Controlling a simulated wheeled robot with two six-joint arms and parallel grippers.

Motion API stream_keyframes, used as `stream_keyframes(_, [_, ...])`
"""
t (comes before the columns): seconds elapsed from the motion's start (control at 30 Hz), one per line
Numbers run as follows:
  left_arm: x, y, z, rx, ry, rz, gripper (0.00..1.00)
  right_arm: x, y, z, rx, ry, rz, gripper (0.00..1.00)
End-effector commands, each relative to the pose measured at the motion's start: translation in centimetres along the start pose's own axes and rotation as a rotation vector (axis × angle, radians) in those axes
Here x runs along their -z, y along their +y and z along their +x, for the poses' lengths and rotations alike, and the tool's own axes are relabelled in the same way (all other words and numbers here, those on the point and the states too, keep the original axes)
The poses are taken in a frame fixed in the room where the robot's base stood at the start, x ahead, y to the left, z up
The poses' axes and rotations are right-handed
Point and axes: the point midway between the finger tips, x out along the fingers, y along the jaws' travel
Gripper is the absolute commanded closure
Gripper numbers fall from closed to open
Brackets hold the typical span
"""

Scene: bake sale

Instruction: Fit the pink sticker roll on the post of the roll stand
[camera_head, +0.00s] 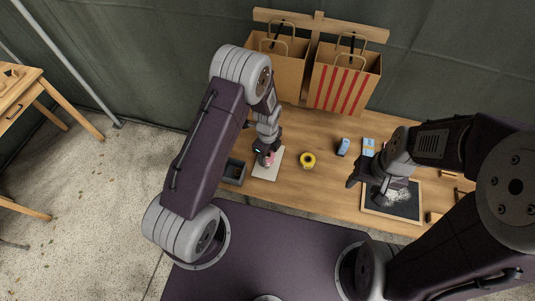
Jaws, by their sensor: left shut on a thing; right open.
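My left gripper (265,154) is shut on the pink sticker roll (268,160), low over a pale flat board (264,173) on the wooden table. Only a small part of the pink roll shows, with the fingers covering the rest. I cannot make out the post of the roll stand, nor whether the pale board is its base. I cannot tell whether the roll touches anything below it. My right gripper (358,181) is open and empty near the left edge of a framed chalkboard.
A yellow roll (308,160) lies right of the pale board. A dark tray (234,172) stands left of it. A blue item (343,147) and the chalkboard (405,208) are further right. Paper bags (343,82) hang at the back. Bare table lies between the yellow roll and my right gripper.

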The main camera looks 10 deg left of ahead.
Motion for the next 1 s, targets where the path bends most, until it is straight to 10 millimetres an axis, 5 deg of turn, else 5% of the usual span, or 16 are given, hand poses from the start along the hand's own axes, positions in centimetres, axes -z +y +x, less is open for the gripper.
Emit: stream_keyframes(1.0, [0.0, 0.0, 1.8, 0.000, 0.000, 0.000, 0.88, -0.1, 0.0, 1.3, 0.000, 0.000, 0.000, 0.46])
